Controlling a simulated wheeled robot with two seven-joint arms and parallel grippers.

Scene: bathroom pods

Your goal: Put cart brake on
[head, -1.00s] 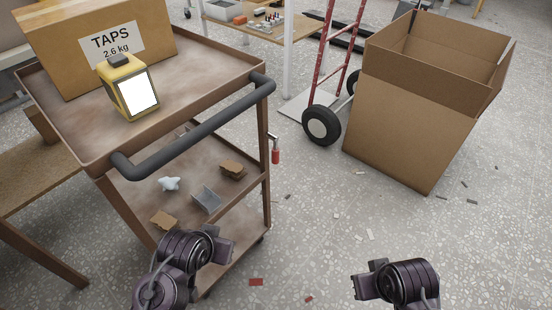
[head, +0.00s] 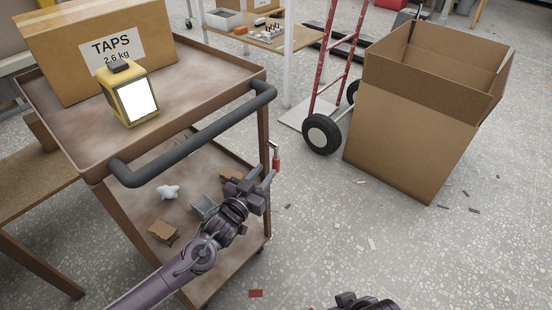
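The brown cart (head: 92,158) stands at the left, with a dark push handle (head: 195,138) along its near edge. A small lever with a red grip (head: 276,164) and a pale metal top sits by the cart's right post; I take it to be the brake. My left gripper (head: 264,183) is just below and beside the red grip, its tip close to the grip's lower end. I cannot tell whether they touch or whether the fingers are open. My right gripper (head: 354,301) shows only partly at the bottom edge, its fingers unclear.
A TAPS carton (head: 60,62) and a yellow device with a white screen (head: 138,102) are on the cart's top. Small loose parts lie on the lower shelf. A red hand truck (head: 322,132) and an open cardboard box (head: 408,140) stand at the right, with mostly clear floor before them.

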